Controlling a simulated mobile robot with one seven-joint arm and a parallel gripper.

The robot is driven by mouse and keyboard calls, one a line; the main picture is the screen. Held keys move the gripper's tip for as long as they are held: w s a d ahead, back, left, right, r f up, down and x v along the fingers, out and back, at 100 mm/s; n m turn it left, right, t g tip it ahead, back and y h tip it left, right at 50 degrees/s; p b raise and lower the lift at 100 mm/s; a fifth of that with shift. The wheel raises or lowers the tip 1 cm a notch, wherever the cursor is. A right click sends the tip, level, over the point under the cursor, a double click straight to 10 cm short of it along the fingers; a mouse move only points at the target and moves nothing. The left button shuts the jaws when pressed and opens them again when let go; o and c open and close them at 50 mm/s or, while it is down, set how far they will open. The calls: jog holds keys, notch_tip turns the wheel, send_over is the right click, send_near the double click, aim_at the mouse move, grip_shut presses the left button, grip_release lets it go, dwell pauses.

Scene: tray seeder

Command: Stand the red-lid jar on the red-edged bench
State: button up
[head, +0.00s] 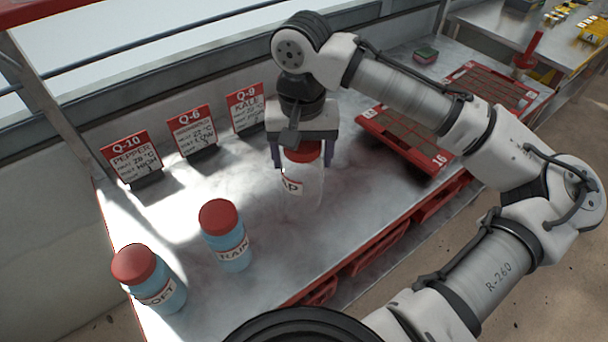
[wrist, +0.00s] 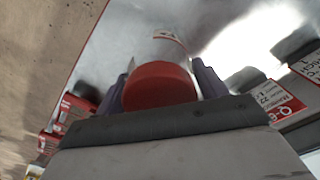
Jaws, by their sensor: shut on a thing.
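My gripper (head: 303,160) points down over the red-edged bench (head: 262,262) and is shut on a clear jar (head: 305,190) with a red lid. The fingers are on either side of the lid. The jar is upright, with a partly visible white label. I cannot tell whether its base touches the bench top. In the wrist view the red lid (wrist: 160,86) lies between the fingers, with the bench's edge to the left. Two blue jars with red lids, the RAIN jar (head: 232,256) and another jar (head: 165,297), stand at the bench's near left.
Sign cards Q-10 (head: 132,159), Q-6 (head: 193,132) and Q-9 (head: 246,107) stand along the back. A red tray (head: 437,160) lies to the right, with another tray (head: 495,80) beyond it. Bench space in front of the cards is clear.

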jog(key=shift+f, duration=3.7)
jog(key=o, duration=1.3)
notch_tip(320, 180, up, 12)
jog(key=shift+r, duration=0.15)
